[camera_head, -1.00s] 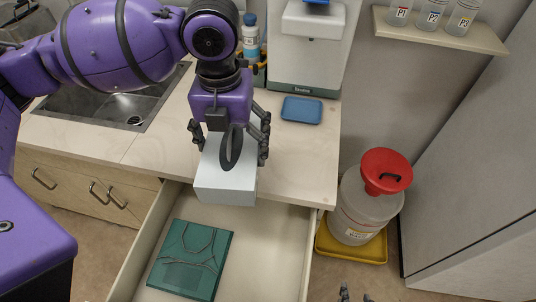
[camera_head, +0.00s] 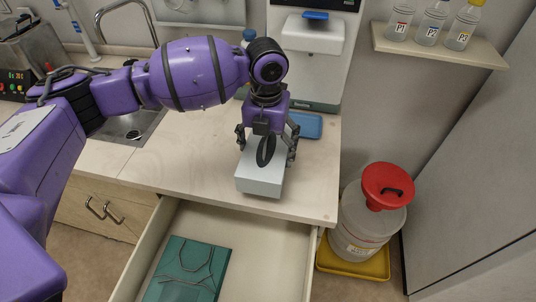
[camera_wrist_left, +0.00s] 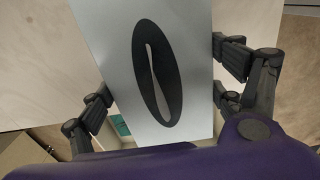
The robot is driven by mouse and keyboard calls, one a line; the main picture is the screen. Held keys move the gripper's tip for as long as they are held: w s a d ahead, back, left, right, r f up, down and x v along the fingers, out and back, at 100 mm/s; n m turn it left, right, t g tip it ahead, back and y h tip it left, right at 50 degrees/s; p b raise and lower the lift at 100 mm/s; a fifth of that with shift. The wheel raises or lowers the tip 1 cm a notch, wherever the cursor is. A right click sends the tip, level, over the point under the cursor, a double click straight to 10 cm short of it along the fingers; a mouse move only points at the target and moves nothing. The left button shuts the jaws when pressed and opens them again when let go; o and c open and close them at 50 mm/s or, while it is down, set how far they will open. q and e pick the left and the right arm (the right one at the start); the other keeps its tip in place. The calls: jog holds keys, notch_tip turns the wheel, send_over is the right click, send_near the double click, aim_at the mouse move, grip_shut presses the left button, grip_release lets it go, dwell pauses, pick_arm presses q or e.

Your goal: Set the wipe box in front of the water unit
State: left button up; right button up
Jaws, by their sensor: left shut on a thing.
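The wipe box (camera_head: 259,184) is pale grey-white with a dark oval slot on top. My left gripper (camera_head: 267,148) is shut on the box's sides, from above. The left wrist view shows the box (camera_wrist_left: 115,60) between the gripper's fingers (camera_wrist_left: 160,85). In the head view the box is over the counter near its front edge; whether it touches the counter is unclear. The water unit (camera_head: 313,50) is the white machine at the back of the counter, behind the blue tray and partly hidden by my arm. My right gripper is not in view.
A blue tray (camera_head: 307,125) lies before the water unit, right behind my gripper. An open drawer (camera_head: 262,245) below holds a green case (camera_head: 188,270). A sink (camera_head: 127,128) is at left. A red-topped container (camera_head: 366,222) stands on the floor at right.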

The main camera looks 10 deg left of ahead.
aim_at(268, 146)
pick_arm(q)
jog(key=shift+w+f, duration=0.3)
jog(key=shift+f, duration=1.45)
jog(key=shift+d+f, duration=0.1)
jog(key=shift+f, duration=0.05)
jog(key=o, duration=1.2)
jog(key=shift+c, duration=0.2)
jog(key=shift+r, duration=6.15)
